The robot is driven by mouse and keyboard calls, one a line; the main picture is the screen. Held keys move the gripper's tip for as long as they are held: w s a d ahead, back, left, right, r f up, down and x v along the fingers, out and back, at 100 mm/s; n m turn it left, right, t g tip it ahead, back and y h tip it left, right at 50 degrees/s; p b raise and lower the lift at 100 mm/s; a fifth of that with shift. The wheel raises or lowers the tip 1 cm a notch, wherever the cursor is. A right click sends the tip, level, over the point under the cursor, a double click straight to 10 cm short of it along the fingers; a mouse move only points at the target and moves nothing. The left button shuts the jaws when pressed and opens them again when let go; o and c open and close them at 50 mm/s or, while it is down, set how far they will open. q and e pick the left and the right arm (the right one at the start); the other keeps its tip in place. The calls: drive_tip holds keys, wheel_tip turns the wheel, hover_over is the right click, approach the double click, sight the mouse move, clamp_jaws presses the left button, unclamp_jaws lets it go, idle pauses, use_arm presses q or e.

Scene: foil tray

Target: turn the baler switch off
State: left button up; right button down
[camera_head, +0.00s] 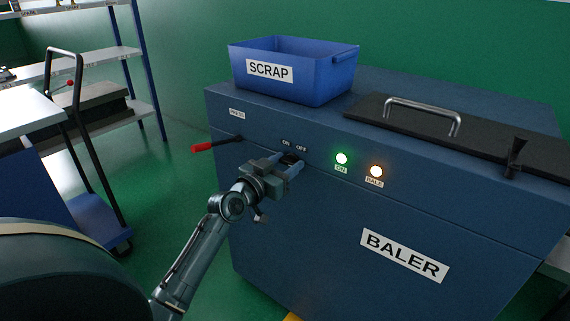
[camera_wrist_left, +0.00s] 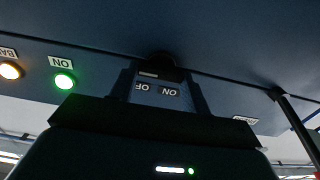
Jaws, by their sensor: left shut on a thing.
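The blue baler (camera_head: 390,250) has a dark switch (camera_head: 290,157) on its front, under small ON and OFF labels. The switch also shows as a dark knob (camera_wrist_left: 158,64) in the left wrist view, with the labels upside down below it. My left gripper (camera_head: 291,164) is at the front panel, its fingers shut on the switch, one on each side. The fingers partly hide the switch, so I cannot tell which label it points to. The green ON lamp (camera_head: 341,158) is lit, and so is the orange BALE lamp (camera_head: 376,171). My right gripper is not in view.
A red-tipped lever (camera_head: 203,147) sticks out left of the switch. A blue SCRAP bin (camera_head: 330,83) and a black lid with a metal handle (camera_head: 422,108) are on top of the baler. A trolley and shelves stand at the left, with green floor between.

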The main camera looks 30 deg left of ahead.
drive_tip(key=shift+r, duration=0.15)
use_arm(q)
drive_tip(key=shift+a+r+n+p, duration=0.1)
drive_tip(key=shift+n+p, duration=0.6)
drive_tip(key=shift+n, duration=0.5)
drive_tip(key=n+p, duration=0.1)
drive_tip(key=n, duration=0.2)
drive_tip(key=shift+n, duration=0.4)
drive_tip(key=n+p, duration=0.1)
drive_tip(key=n, duration=0.1)
drive_tip(key=shift+a+n, duration=0.1)
drive_tip(key=shift+n, duration=0.2)
drive_tip(key=shift+f+n+p, duration=0.25)
drive_tip(key=shift+n+p, duration=0.1)
drive_tip(key=shift+n, duration=1.15)
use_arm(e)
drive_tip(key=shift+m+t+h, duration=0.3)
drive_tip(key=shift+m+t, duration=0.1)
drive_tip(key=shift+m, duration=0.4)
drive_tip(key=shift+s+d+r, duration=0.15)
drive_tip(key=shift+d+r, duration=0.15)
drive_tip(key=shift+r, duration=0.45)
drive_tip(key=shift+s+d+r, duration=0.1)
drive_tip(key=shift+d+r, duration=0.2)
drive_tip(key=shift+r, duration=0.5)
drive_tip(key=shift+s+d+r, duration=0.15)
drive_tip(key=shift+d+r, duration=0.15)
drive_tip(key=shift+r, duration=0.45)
